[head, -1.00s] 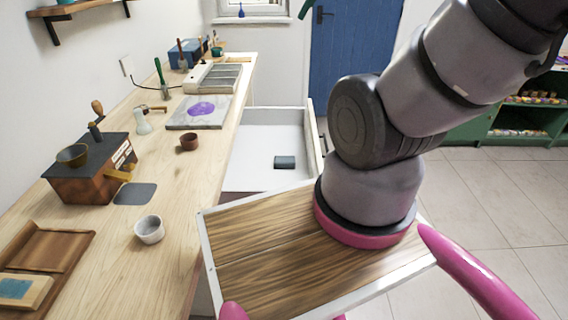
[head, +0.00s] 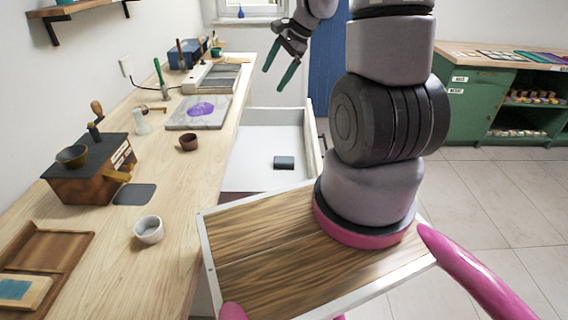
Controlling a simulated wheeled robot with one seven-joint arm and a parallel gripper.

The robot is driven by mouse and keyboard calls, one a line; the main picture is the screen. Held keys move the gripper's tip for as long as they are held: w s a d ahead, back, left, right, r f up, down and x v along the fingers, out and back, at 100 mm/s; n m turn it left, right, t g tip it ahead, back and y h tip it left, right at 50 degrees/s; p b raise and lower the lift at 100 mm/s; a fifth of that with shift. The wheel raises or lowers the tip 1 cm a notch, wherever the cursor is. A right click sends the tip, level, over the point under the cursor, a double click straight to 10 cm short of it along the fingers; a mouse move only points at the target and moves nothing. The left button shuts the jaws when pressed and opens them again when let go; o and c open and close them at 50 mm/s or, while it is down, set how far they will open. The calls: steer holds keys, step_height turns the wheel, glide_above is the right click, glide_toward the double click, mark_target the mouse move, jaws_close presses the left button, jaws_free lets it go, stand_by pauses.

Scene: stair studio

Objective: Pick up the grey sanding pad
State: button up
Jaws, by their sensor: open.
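A small dark grey-blue block, which looks like the grey sanding pad (head: 284,162), lies on the white floor of an open drawer (head: 262,128) beside the workbench. My gripper (head: 275,80) is at the top middle of the head view, raised above and beyond the drawer. Its two dark green fingers are apart and point down to the left, with nothing between them. The gripper is well clear of the pad. No wrist view is given.
The wooden workbench (head: 180,225) runs along the left, with a white cup (head: 149,229), a brown cup (head: 188,142), a dark flat square (head: 135,194) and a slab with purple paint (head: 199,112). The drawer's raised walls surround the pad. A green cabinet (head: 480,90) stands at right.

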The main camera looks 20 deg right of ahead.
steer(key=w+d+f+m, duration=0.1)
steer(key=d+f+m, duration=0.3)
steer(key=f, duration=0.9)
steer(key=m+g, duration=0.2)
steer(key=m, duration=0.1)
glide_toward(286, 159)
steer(key=x, duration=0.4)
steer(key=shift+s+a+f, duration=0.1)
steer(key=shift+s+a, duration=0.15)
steer(key=shift+a, duration=0.05)
steer(key=shift+h, duration=0.3)
steer(key=x, duration=0.5)
steer(key=shift+w+f, duration=0.25)
steer(key=shift+w, duration=0.2)
jaws_close()
step_height(286, 159, up, 10)
